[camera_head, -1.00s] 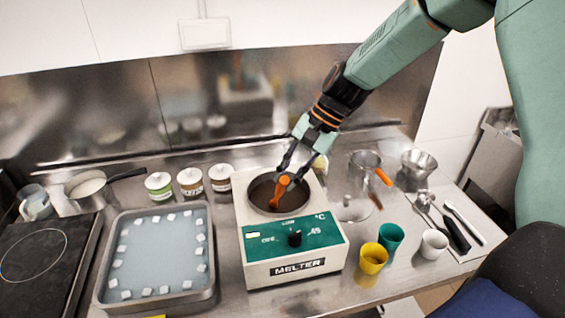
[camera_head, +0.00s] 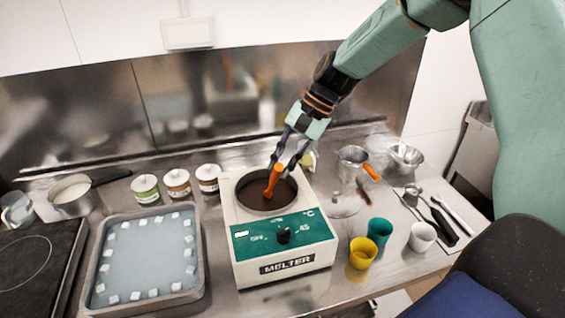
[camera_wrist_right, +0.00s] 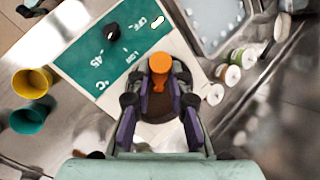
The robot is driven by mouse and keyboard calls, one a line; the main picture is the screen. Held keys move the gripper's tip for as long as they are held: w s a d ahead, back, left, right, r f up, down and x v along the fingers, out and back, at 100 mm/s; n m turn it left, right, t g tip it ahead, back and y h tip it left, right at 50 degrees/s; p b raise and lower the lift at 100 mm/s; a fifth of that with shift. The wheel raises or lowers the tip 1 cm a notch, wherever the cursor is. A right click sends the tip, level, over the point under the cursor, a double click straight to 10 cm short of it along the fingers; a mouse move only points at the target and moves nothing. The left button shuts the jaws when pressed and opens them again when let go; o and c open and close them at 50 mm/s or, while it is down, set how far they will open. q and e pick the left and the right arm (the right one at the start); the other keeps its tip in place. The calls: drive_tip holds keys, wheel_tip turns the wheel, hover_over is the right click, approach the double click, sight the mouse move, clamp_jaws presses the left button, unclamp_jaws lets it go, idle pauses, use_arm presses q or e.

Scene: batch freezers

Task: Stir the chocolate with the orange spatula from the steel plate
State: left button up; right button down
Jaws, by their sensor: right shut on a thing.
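The melter (camera_head: 284,262) stands mid-counter with a round pot of dark brown chocolate (camera_head: 255,198) in its top. The orange spatula (camera_head: 272,182) stands in the chocolate, nearly upright, with its lower end hidden under the surface. My right gripper (camera_head: 283,168) is shut on the spatula's upper part, above the pot. In the right wrist view the spatula's orange end (camera_wrist_right: 160,63) sits between the fingers, over the pot. A round, shiny steel plate (camera_head: 345,205) lies to the right of the melter, with nothing orange on it. My left gripper is out of view.
A steel tray (camera_head: 204,262) with white cubes lies left of the melter. Several jars (camera_head: 177,183) stand behind the tray. Yellow (camera_head: 361,254), teal (camera_head: 379,233) and white (camera_head: 422,238) cups stand at the right, near dark-handled tools (camera_head: 444,226). A steel pan (camera_head: 72,196) is at far left.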

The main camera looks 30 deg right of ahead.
drive_tip(key=shift+s+a+r+p, duration=0.15)
drive_tip(key=shift+s+r+p, duration=0.1)
drive_tip(key=shift+r, duration=0.3)
drive_tip(key=shift+s+a+r+p, duration=0.1)
drive_tip(key=shift+s+a+r, duration=0.1)
drive_tip(key=shift+r, duration=0.35)
drive_tip(key=s+r, duration=0.2)
drive_tip(key=r, duration=0.2)
drive_tip(key=shift+s+a+r, duration=0.1)
drive_tip(key=shift+s+a, duration=0.1)
drive_tip(key=shift+s, duration=0.2)
drive_tip(key=shift+w, duration=0.1)
